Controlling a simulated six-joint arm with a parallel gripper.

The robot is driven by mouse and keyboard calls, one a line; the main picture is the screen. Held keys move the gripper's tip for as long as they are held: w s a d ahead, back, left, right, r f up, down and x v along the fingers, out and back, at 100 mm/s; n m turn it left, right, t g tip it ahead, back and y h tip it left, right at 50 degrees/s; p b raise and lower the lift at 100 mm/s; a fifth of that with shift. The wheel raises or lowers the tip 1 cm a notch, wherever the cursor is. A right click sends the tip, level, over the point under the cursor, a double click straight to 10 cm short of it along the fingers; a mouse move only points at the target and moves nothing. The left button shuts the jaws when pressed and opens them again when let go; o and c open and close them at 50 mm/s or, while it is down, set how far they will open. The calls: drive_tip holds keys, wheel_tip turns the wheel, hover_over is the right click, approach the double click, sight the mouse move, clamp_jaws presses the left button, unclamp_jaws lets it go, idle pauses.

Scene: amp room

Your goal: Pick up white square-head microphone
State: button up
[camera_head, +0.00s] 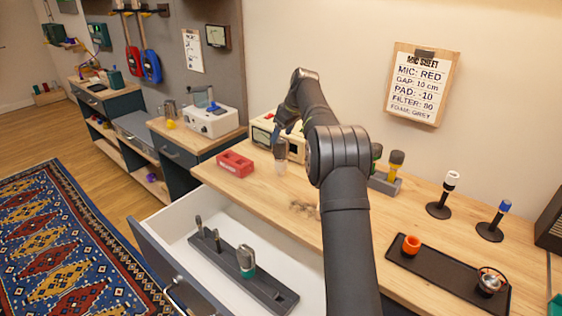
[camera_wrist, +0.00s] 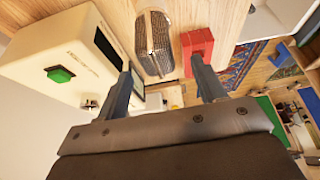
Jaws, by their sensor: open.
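A microphone with a squarish grey mesh head and a pale rim (camera_wrist: 155,44) stands out in the wrist view, just beyond my fingertips and roughly between them. In the head view its pale body (camera_head: 281,168) shows on the wooden counter, right below my gripper (camera_head: 287,130). My gripper is open and empty; its two fingers also show in the wrist view (camera_wrist: 162,66), apart from each other. I cannot tell whether either finger touches the microphone. Its lower part is hidden in the wrist view.
A red block (camera_head: 236,164) stands left of the microphone, and a cream device (camera_head: 263,132) behind it. Two microphones on stands (camera_head: 452,180) (camera_head: 504,207) and a black tray (camera_head: 440,274) are at right. An open drawer (camera_head: 190,224) holds a dark rack (camera_head: 270,290).

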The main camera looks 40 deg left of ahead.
sight(281, 138)
drive_tip(key=x, duration=0.5)
drive_tip(key=shift+w+d, duration=0.1)
drive_tip(key=shift+d, duration=0.1)
clamp_jaws()
